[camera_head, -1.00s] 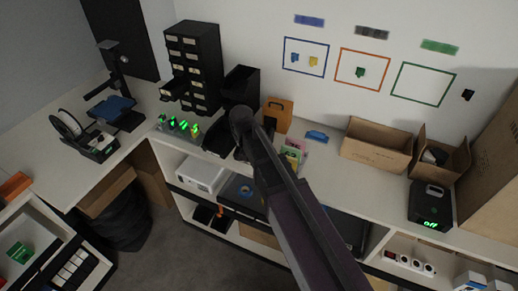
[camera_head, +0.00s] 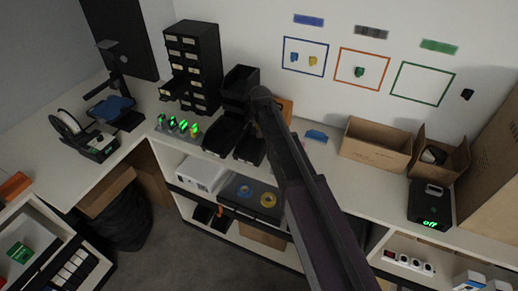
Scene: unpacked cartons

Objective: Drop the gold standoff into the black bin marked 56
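Black open bins stand on the bench left of my arm. One pair is stacked at the back (camera_head: 239,82), one sits at the front left (camera_head: 222,137) and another is at the front right (camera_head: 249,150), partly behind my arm. No number 56 can be read on any of them. I cannot make out the gold standoff. My arm reaches up from the lower right and ends in a dark rounded joint in front of the bins. My gripper does not show; it may be hidden behind the arm.
A black drawer cabinet (camera_head: 192,65) with one drawer pulled out stands left of the bins. A row of green-lit items (camera_head: 178,127) lies in front of it. Cardboard boxes (camera_head: 377,143) stand to the right. An orange case (camera_head: 286,108) is partly behind my arm.

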